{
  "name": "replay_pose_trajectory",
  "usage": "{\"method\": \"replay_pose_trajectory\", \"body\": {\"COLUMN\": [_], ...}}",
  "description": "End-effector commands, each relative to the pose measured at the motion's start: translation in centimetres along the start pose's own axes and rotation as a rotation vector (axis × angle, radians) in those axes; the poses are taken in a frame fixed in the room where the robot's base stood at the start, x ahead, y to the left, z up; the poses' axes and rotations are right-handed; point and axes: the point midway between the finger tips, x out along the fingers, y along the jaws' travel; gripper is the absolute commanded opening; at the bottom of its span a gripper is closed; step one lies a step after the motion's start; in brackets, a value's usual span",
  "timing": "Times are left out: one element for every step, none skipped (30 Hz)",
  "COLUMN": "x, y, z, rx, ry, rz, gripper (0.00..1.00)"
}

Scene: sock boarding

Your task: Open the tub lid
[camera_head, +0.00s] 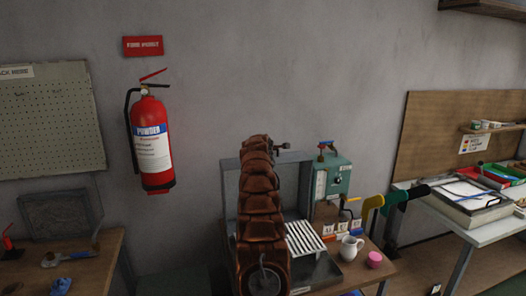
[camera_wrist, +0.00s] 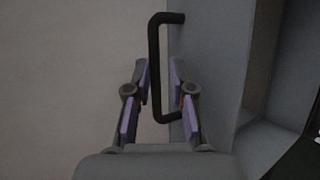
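The grey tub (camera_head: 318,272) stands on the bench behind my brown segmented arm, which hides part of it. A grey panel that looks like its lid (camera_head: 292,175) stands upright at the back, with a slatted rack in front. In the wrist view, a black U-shaped handle (camera_wrist: 154,70) sticks out from the grey panel (camera_wrist: 205,60). My gripper (camera_wrist: 159,62) is open, with its purple-padded fingers on either side of the handle's long bar. Gaps show between bar and pads, so it does not look gripped. The fingers are hidden in the head view.
A green box with a dial (camera_head: 332,178) stands right of the tub. A fire extinguisher (camera_head: 151,145) hangs on the wall at left. A white-topped table (camera_head: 490,234) is at right.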

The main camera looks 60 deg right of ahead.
Motion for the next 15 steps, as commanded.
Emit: {"method": "replay_pose_trajectory", "body": {"x": [-0.2, -0.3, -0.5, -0.6, -0.7, -0.9, -1.0, -1.2, -1.4, -1.5, -1.6, -1.8, -1.9, -2.0, -2.2], "y": [-0.1, -0.2, -0.1, -0.1, -0.1, -0.1, -0.1, -0.1, 0.0, 0.0, -0.1, -0.2, -0.3, -0.4, -0.3], "z": [-0.1, -0.1, -0.1, 0.0, 0.0, -0.1, -0.1, -0.1, -0.1, -0.1, -0.2, -0.2, -0.3, -0.3, -0.3], "rx": [0.0, 0.0, 0.0, -0.001, -0.001, -0.001, -0.001, 0.0, 0.0, 0.0, -0.001, -0.002, -0.003, -0.002, -0.001], "ry": [0.0, 0.0, -0.001, -0.001, -0.001, -0.001, 0.0, 0.0, 0.001, 0.001, 0.001, 0.002, 0.003, 0.004, 0.005], "rz": [-0.005, -0.006, -0.006, -0.005, -0.005, -0.005, -0.004, -0.003, -0.002, -0.002, -0.003, -0.005, -0.007, -0.008, -0.006], "gripper": [0.22, 0.22, 0.22, 0.22, 0.22, 0.22, 0.22, 0.22, 0.22, 0.22, 0.22, 0.22, 0.22, 0.22, 0.22]}}
